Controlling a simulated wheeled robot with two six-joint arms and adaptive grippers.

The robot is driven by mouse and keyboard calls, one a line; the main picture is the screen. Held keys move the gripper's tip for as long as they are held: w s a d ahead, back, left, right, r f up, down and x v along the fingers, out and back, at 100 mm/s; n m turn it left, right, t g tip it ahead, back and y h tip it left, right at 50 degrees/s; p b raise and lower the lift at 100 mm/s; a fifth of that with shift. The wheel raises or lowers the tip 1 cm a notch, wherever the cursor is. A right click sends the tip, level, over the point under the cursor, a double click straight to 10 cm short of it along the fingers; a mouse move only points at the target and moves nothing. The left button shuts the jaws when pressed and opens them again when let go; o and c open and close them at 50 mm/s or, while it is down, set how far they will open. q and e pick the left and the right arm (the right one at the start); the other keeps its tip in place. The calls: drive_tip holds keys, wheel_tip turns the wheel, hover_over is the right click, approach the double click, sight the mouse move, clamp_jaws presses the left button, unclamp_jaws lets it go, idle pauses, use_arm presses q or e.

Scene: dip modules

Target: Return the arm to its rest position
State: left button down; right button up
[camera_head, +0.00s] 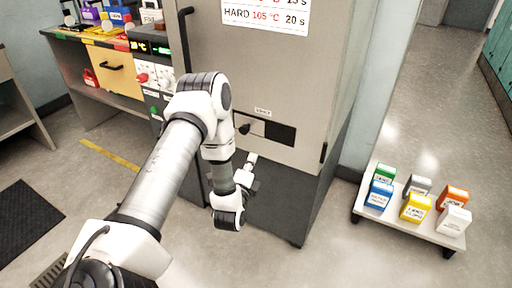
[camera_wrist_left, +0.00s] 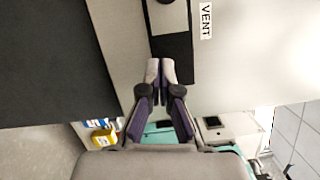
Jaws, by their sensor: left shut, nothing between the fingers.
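My left arm (camera_head: 160,170) comes in from the lower left, bent at the elbow, in front of a grey cabinet. My left gripper (camera_head: 250,170) is below the cabinet's vent panel (camera_head: 278,134), apart from it in the head view. In the left wrist view, the fingers (camera_wrist_left: 160,72) are shut together with nothing between them. Beyond their tips there is a dark vent panel with a light plate (camera_wrist_left: 168,18), beside a VENT label (camera_wrist_left: 206,20). My right gripper is not in view.
The grey cabinet (camera_head: 300,80) stands close to my arm. A low white platform (camera_head: 376,214) with several coloured boxes stands at the right. A bench (camera_head: 62,58) with a yellow drawer (camera_head: 108,72) is at the left. A dark mat (camera_head: 28,215) lies on open floor.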

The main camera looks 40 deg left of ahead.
use_arm(q)
drive_tip(key=s+d+f+m+g+h, duration=0.1)
drive_tip(key=d+f+h, duration=0.2)
drive_tip(key=d, duration=0.3)
drive_tip(key=s+d+f+m+h, duration=0.1)
drive_tip(key=d+f+m+h, duration=0.15)
drive_tip(key=d, duration=0.35)
drive_tip(key=s+d+f+n+g+h, duration=0.3)
drive_tip(key=s+d+f+n+g, duration=0.55)
drive_tip(key=s+f, duration=0.45)
drive_tip(key=s+d+n+g, duration=0.2)
drive_tip(key=s+n+g, duration=0.6)
drive_tip(key=s, duration=0.5)
wheel_tip(320, 180, up, 12)
drive_tip(key=n+t+p, duration=0.1)
drive_tip(key=n+p, duration=0.1)
drive_tip(key=p, duration=1)
drive_tip(key=shift+a+p, duration=0.2)
drive_tip(key=shift+p, duration=0.2)
drive_tip(key=shift+s, duration=0.1)
